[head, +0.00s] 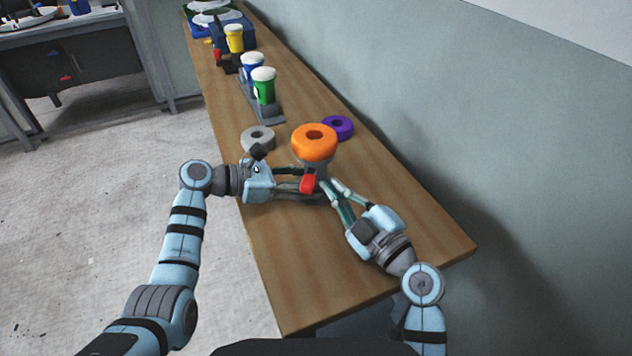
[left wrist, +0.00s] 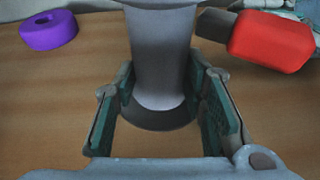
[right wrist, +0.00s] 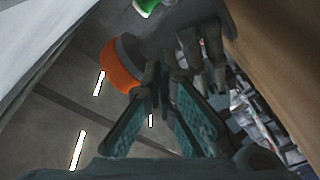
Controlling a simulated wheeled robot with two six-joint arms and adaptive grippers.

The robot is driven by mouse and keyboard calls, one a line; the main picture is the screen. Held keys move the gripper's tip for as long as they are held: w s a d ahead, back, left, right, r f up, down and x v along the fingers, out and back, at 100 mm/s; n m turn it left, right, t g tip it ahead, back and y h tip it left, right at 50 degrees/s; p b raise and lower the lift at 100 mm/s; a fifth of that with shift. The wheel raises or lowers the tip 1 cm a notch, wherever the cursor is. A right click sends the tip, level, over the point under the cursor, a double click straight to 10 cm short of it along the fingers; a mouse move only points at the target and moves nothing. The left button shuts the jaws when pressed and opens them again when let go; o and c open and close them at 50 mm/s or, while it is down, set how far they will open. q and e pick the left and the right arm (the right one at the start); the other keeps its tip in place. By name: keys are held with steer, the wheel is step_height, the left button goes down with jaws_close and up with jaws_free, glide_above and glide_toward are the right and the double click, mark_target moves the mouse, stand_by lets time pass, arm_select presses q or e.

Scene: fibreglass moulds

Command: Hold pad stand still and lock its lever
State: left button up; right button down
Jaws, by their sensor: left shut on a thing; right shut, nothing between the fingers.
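The pad stand has a round orange pad (head: 314,141) on top of a grey post (left wrist: 162,45) with a round foot. Its red lever (head: 308,184) sticks out low on the side towards me, and it also shows in the left wrist view (left wrist: 272,42). My left gripper (head: 302,180) reaches in from the left, its fingers on both sides of the post near the foot, shut on it. My right gripper (head: 330,186) is shut and empty, its tips close beside the red lever. I cannot tell if they touch. The right wrist view shows the orange pad (right wrist: 120,68) beyond the fingers.
A grey ring (head: 258,138) and a purple ring (head: 339,127) lie on the wooden bench (head: 370,250) behind the grippers. Green (head: 264,86), blue (head: 252,66) and yellow (head: 234,38) cups stand farther back. A wall (head: 450,120) runs along the right. The bench's near end is clear.

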steer(key=shift+s, duration=0.1)
stand_by(0.3)
steer(key=shift+s+d, duration=0.1)
steer(key=shift+d, duration=0.05)
steer(key=shift+d, duration=0.1)
steer(key=shift+s+d+r, duration=0.1)
steer(key=shift+s+d, duration=0.15)
steer(key=shift+d, duration=0.95)
steer(key=shift+s+d, duration=0.2)
steer(key=shift+d, duration=1)
arm_select(q)
steer(key=o, duration=0.9)
steer(key=shift+o, duration=0.2)
